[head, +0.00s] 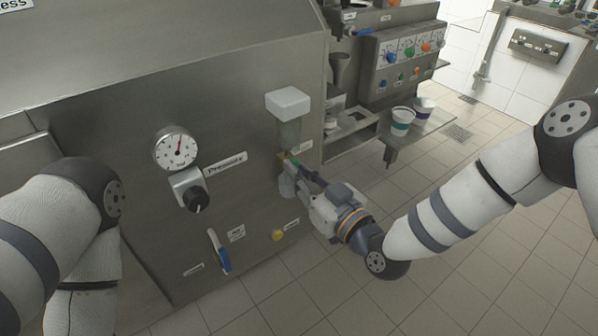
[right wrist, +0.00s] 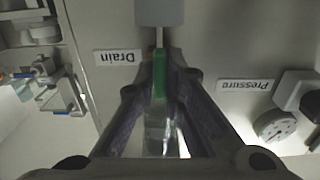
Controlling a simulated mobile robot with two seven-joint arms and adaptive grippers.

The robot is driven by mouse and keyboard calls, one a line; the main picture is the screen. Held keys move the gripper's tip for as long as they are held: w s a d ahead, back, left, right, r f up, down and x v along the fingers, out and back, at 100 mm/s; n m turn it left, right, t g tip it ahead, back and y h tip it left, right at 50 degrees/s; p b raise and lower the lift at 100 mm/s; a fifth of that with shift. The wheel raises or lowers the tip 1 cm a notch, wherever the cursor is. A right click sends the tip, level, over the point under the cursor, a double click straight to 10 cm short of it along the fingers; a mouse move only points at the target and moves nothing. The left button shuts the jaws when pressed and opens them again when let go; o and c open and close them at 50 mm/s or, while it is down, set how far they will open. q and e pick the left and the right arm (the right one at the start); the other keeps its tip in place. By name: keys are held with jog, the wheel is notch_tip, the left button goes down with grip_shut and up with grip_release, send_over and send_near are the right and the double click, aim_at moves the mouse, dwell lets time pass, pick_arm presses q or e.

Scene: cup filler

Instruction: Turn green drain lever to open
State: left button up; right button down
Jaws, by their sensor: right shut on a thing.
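The green drain lever (right wrist: 160,75) shows between the fingers of my right gripper (right wrist: 161,95) in the right wrist view, under a grey valve body. My right gripper is shut on it. In the head view my right gripper (head: 300,174) is at the machine front, below a white-capped fitting (head: 288,103), and mostly covers the lever. The "Drain" label (right wrist: 118,57) is beside the lever in the wrist view. My left arm is in the head view at the left, but its gripper is not visible.
A pressure gauge (head: 175,147) and black knob (head: 195,198) are on the panel left of the lever. A blue-handled valve (head: 220,254) and a yellow button (head: 277,235) are lower. Cups (head: 402,121) stand on a shelf behind. The tiled floor at right is clear.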

jog(key=c, duration=1.7)
grip_release()
jog(key=v, duration=1.2)
